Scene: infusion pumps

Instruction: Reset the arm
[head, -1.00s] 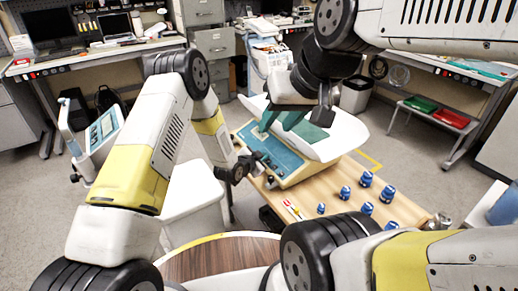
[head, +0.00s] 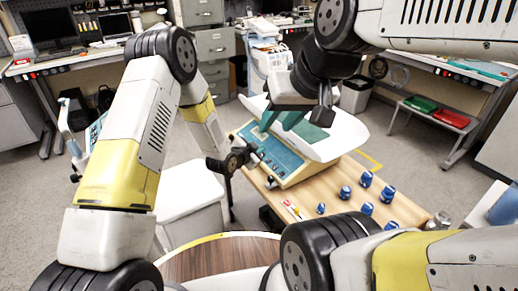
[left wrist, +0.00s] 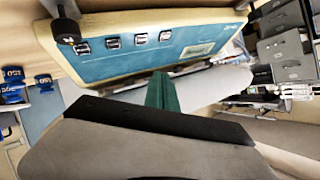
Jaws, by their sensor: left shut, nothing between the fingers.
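My left arm comes in from the left with its elbow raised, and its forearm slopes down to the right. My left gripper (head: 256,156) is shut and empty, in front of the left end of a scale-like device with a blue panel (head: 272,160) and a white tray top (head: 335,135).
The device stands on a wooden table (head: 345,195) with several blue objects (head: 366,178) on it. A white stand (head: 190,190) is under my left forearm. A round wooden top (head: 215,258) is in front. Open floor (head: 430,170) lies at the right.

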